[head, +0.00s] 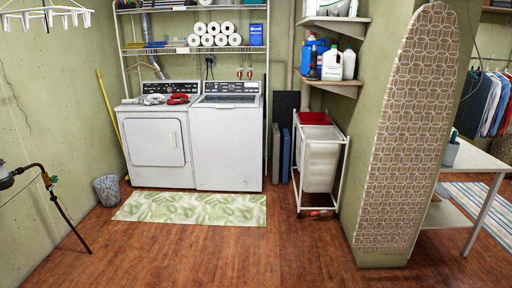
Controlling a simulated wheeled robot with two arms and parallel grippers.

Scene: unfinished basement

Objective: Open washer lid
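The washer (228,147) is the white top-loading machine on the right of a pair against the back wall, in the head view. Its lid (228,100) lies flat on top, below the control panel (231,87), and looks shut. It is seen at a shallow angle and is small. The washer stands across the room from me. Neither of my grippers is in view.
A white dryer (158,146) with items on top stands left of the washer. A green leaf-patterned rug (190,208) lies before both. A hamper cart (319,160) and ironing board (408,130) stand right; a basket (107,190) stands left. The wooden floor (205,255) ahead is clear.

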